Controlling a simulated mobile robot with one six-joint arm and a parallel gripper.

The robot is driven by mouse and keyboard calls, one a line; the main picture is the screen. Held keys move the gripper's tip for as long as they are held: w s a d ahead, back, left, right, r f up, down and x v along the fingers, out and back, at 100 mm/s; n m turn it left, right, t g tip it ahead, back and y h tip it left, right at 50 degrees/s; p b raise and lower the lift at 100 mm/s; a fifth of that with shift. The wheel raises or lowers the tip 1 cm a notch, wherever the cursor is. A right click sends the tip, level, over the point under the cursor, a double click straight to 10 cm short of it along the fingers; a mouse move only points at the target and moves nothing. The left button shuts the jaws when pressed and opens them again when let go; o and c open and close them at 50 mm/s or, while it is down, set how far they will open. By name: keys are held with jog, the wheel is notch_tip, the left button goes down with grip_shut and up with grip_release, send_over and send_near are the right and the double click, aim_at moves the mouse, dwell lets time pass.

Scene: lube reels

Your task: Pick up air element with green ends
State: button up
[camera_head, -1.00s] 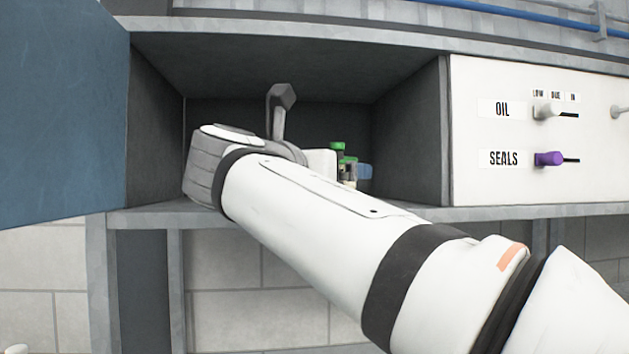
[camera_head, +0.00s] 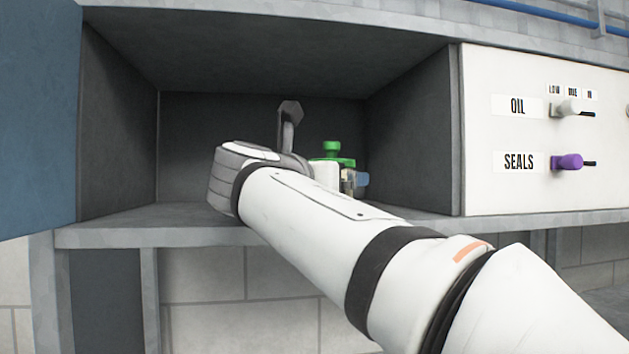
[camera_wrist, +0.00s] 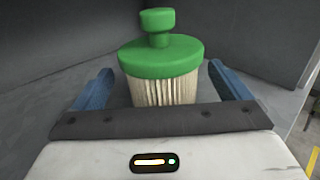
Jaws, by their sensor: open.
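The air element (camera_wrist: 160,67) has a green top with a green knob and a pale pleated body. In the wrist view it stands upright, its lower part hidden behind my gripper's dark front edge. My gripper (camera_wrist: 158,85) is open, with one blue finger to the left of the element and one to the right, both apart from it. In the head view the element's green top (camera_head: 332,153) shows beyond my arm, inside the open cabinet. My arm hides much of the element there.
The cabinet shelf (camera_head: 140,225) has grey side walls and a blue door (camera_head: 38,120) open at left. A white panel (camera_head: 540,190) at right carries an OIL knob (camera_head: 568,108) and a purple SEALS knob (camera_head: 568,161). The shelf's left part is clear.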

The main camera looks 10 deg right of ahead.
jog(key=shift+p+x, duration=0.3)
jog(key=shift+x, duration=0.9)
jog(key=shift+w+d, duration=0.25)
jog(key=shift+d, duration=0.05)
jog(key=shift+s, duration=0.1)
jog(key=c, duration=1.2)
jog(key=shift+o, duration=0.2)
jog(key=shift+r, duration=0.1)
